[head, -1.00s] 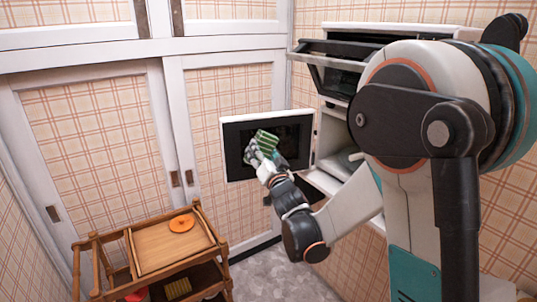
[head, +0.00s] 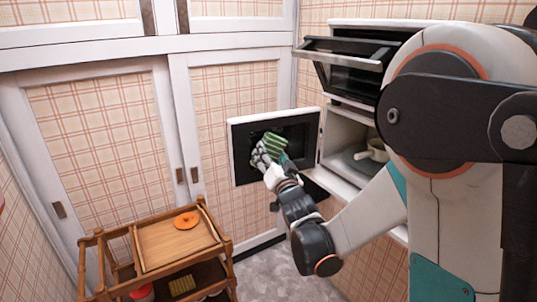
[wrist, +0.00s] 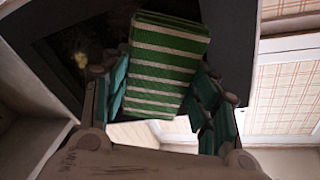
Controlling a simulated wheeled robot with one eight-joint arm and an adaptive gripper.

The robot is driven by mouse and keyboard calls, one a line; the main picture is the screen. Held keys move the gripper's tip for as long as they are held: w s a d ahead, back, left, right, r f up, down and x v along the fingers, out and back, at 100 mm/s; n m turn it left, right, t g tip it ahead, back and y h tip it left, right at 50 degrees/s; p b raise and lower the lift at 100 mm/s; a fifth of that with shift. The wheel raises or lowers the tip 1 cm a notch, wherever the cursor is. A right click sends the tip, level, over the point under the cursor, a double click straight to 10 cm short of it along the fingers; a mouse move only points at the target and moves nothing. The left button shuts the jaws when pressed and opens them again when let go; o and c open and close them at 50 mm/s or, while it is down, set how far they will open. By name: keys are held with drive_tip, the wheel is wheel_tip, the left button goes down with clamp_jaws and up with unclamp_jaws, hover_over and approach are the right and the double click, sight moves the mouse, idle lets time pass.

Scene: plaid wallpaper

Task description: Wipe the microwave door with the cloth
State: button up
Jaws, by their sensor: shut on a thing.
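The microwave door (head: 240,158) hangs open to the left of the microwave, with a white frame and a dark window. The green and white striped cloth (head: 276,143) is at the dark window, right of its middle. My gripper (head: 266,155) is shut on the cloth in front of the door. In the wrist view the folded cloth (wrist: 165,65) sits between the finger pads of my gripper (wrist: 160,100), over the dark window (wrist: 80,45). A yellowish spot (wrist: 81,60) shows on the dark window there. I cannot tell whether the cloth touches the door.
The open microwave cavity (head: 345,135) holds a pale cup or pan (head: 373,151). Above it an oven door (head: 345,52) is tilted open. A wooden cart (head: 150,253) with an orange item (head: 187,218) stands at lower left. Sliding cupboard doors (head: 105,140) are behind.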

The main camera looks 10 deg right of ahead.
drive_tip(key=shift+s+a, duration=0.3)
drive_tip(key=shift+s, duration=0.6)
drive_tip(key=shift+c, duration=0.4)
drive_tip(key=s, duration=0.3)
drive_tip(key=shift+s, duration=0.4)
drive_tip(key=shift+r, duration=0.1)
